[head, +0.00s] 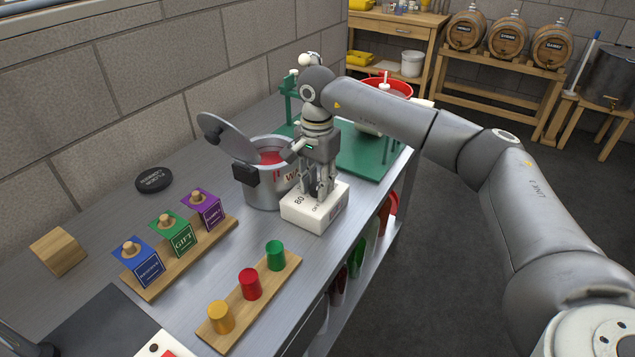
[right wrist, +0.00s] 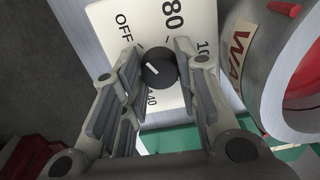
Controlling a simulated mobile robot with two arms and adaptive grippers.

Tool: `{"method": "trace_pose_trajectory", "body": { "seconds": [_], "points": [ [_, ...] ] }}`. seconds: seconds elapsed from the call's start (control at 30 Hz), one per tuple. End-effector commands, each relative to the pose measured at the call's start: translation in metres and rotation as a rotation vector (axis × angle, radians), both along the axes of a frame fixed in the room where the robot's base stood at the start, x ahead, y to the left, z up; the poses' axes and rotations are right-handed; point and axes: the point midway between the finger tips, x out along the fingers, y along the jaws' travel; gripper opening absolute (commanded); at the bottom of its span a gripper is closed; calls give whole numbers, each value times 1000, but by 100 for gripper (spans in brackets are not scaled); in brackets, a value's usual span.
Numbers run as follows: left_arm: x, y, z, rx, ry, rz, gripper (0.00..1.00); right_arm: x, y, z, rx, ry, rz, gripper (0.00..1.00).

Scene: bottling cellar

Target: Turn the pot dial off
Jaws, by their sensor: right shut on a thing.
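The white dial box (head: 308,222) stands on the steel bench in front of the wax pot (head: 262,193). My left gripper is not in view.
The pot's grey lid (head: 228,138) is tilted open, with red wax inside. Left are a wooden rack of labelled stamps (head: 180,258), a black disc (head: 154,180) and a wooden block (head: 58,251). A rack of coloured caps (head: 250,300) is nearer. A green stand (head: 365,155) is behind.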

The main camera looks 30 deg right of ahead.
Motion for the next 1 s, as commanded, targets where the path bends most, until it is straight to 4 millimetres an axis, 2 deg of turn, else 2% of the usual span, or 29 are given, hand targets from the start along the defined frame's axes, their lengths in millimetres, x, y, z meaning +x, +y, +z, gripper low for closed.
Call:
{"method": "trace_pose_trajectory", "body": {
  "seconds": [0.67,0.7,0.83,1.0],
  "points": [
    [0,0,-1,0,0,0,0,0,0,0,0,-1,57,5],
    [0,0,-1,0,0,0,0,0,0,0,0,-1,57,34],
    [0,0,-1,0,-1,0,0,0,0,0,0,0,56,51],
    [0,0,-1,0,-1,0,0,0,0,0,0,0,56,52]
  ]
}}
